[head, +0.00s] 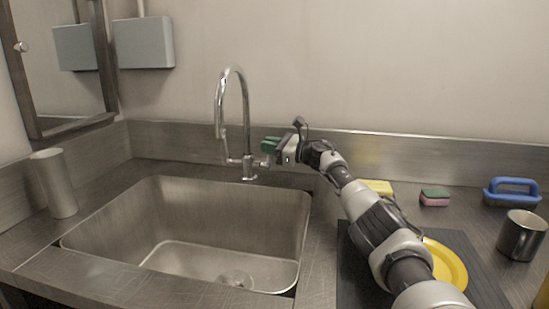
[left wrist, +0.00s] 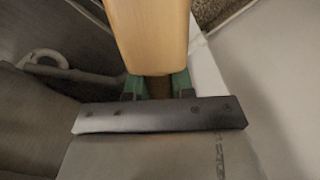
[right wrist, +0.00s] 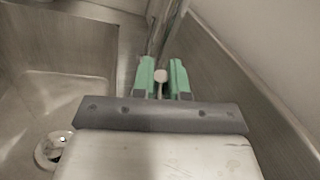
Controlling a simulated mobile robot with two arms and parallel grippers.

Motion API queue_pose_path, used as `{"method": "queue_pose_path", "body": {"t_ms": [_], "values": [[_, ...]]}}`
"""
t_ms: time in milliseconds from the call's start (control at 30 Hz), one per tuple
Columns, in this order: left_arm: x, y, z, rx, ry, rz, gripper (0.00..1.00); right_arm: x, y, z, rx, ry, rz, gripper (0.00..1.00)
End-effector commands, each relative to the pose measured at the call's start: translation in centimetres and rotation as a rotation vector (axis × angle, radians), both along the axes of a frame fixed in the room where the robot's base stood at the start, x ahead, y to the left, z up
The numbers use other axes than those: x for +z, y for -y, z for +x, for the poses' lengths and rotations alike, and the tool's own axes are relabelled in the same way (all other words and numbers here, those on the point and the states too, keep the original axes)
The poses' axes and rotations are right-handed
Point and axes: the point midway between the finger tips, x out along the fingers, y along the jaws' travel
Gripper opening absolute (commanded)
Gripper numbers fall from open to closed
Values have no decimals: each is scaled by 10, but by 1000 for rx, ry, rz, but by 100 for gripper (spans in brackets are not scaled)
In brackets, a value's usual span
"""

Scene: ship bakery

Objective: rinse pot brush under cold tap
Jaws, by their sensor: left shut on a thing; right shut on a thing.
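The chrome tap (head: 221,110) stands behind the sink with its tall spout curving over the basin; no water shows from it. My right gripper (head: 270,146) is at the tap's side lever. In the right wrist view its green fingers (right wrist: 162,80) are shut on the small round-ended tap lever (right wrist: 161,76), just beside the tap column. In the left wrist view my left gripper (left wrist: 158,88) is shut on a pale wooden piece, seemingly the pot brush's handle (left wrist: 147,35); the bristles are out of view. The left arm is not in the head view.
The steel sink (head: 180,215) is empty, its drain (head: 236,279) showing. A steel cylinder (head: 54,184) stands left. On the right are sponges (head: 434,197), a blue-handled brush (head: 512,192), a metal mug (head: 521,235) and a yellow plate (head: 447,265) on a dark mat (head: 352,272).

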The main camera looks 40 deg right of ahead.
Motion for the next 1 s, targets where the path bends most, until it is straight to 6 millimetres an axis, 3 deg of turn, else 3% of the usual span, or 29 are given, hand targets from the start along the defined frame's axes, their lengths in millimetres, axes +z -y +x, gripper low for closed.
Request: {"method": "queue_pose_path", "body": {"t_ms": [100, 500, 533, 667, 1000], "values": [[-8, 0, 0, 0, 1, 0, 1, 1, 1, 5, -6, 9, -13, 0], [-8, 0, 0, 0, 0, 0, 1, 2, -1, 7, -1, 8, -20, 0], [-8, 0, 0, 0, 0, 0, 1, 2, -1, 7, -1, 8, -20, 17], [-8, 0, 0, 0, 0, 0, 1, 2, -1, 7, 0, 7, -19, 37], [-8, 0, 0, 0, 0, 0, 1, 4, -2, 8, 3, 8, -17, 39]]}}
